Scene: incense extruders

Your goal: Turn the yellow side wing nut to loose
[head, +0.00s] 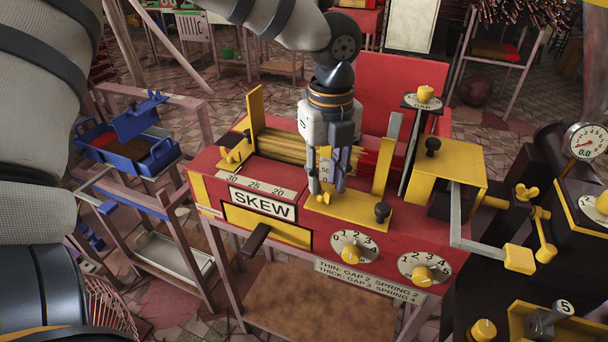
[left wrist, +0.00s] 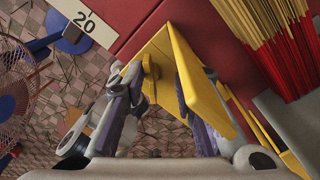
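The red extruder bench (head: 215,188) carries a yellow upright plate (head: 383,165) on a yellow base beside a bundle of sticks. A small yellow wing nut (head: 323,197) sits at the front, close to my left fingertips. My left gripper (head: 329,187) points down over the bench, its fingers apart. In the left wrist view, the fingers (left wrist: 166,85) stand on either side of a yellow plate (left wrist: 205,95). A yellow knob-like piece (left wrist: 151,76), apparently the wing nut, lies between them, near the left finger. Contact cannot be told. My right gripper is out of view.
Another yellow wing nut (head: 232,155) is on the bracket at left. A black-knobbed post (head: 382,210) and numbered dials (head: 353,246) are close by. A yellow box with a crank (head: 460,180) stands at right. A blue tray (head: 125,150) is at left.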

